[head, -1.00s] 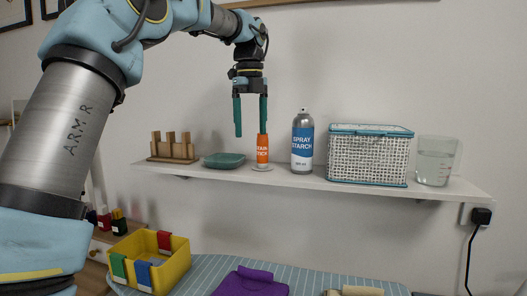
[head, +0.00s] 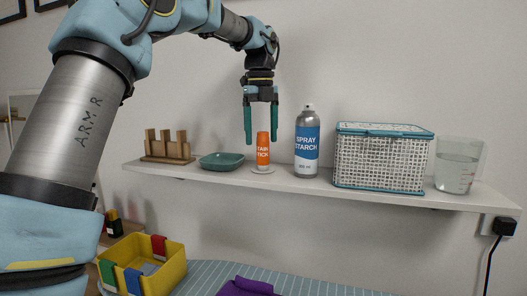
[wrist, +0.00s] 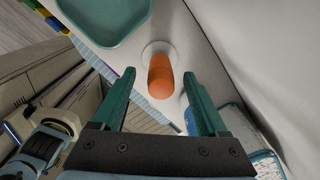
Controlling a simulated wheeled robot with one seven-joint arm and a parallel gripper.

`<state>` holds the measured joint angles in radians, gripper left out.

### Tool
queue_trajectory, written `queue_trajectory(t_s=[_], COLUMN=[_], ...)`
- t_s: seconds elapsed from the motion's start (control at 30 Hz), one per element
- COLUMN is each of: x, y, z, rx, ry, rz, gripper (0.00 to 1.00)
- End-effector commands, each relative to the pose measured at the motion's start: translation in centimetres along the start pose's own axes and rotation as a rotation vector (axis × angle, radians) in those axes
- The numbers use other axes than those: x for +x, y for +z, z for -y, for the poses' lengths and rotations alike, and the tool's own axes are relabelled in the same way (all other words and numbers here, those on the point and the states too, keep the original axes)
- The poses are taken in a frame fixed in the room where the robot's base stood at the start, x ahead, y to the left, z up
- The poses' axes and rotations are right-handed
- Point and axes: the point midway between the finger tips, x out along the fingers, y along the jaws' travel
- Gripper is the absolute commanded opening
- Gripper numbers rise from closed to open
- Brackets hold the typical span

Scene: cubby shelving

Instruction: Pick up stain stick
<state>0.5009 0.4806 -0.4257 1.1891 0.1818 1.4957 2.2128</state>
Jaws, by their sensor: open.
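The orange stain stick (head: 263,151) stands upright on a small pale round coaster (head: 262,171) on the white shelf. My gripper (head: 261,138) points straight down with its two teal fingers apart, empty. In the head view the fingertips are at about the height of the stick's upper part, one to each side of it. In the wrist view the stain stick (wrist: 161,76) shows just beyond the gap between the fingertips (wrist: 160,85), roughly centred. I see no contact between fingers and stick.
On the shelf (head: 320,189), a teal dish (head: 222,161) and a wooden rack (head: 168,148) are left of the stick. A spray starch can (head: 306,145) stands close on the right, then a lidded basket (head: 380,160) and a beaker (head: 457,166). A yellow bin (head: 172,272) sits below.

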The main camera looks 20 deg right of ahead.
Motion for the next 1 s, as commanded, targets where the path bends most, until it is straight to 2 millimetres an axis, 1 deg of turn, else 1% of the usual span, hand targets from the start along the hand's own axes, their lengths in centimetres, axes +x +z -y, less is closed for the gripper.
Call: queue_trajectory(t_s=[0.1,0.27,0.37,0.5,0.6,0.7,0.87,1.0], x=[1.2,2.1,3.3,5.4,6.4,6.8,6.8,6.8], y=[0.0,-0.1,-0.3,-0.5,-0.5,-0.4,-0.4,-0.4], z=[-0.1,-0.1,-0.1,0.0,0.0,0.0,0.0,0.0], rx=[-0.001,-0.001,0.0,-0.001,-0.001,-0.001,-0.001,-0.001], ry=[0.001,0.002,0.003,0.003,0.001,0.0,-0.001,-0.001], rz=[-0.001,-0.002,-0.003,-0.003,-0.002,-0.001,0.0,0.0], gripper=[0.76,0.76,0.76,0.76,0.76,0.76,0.76,0.62])
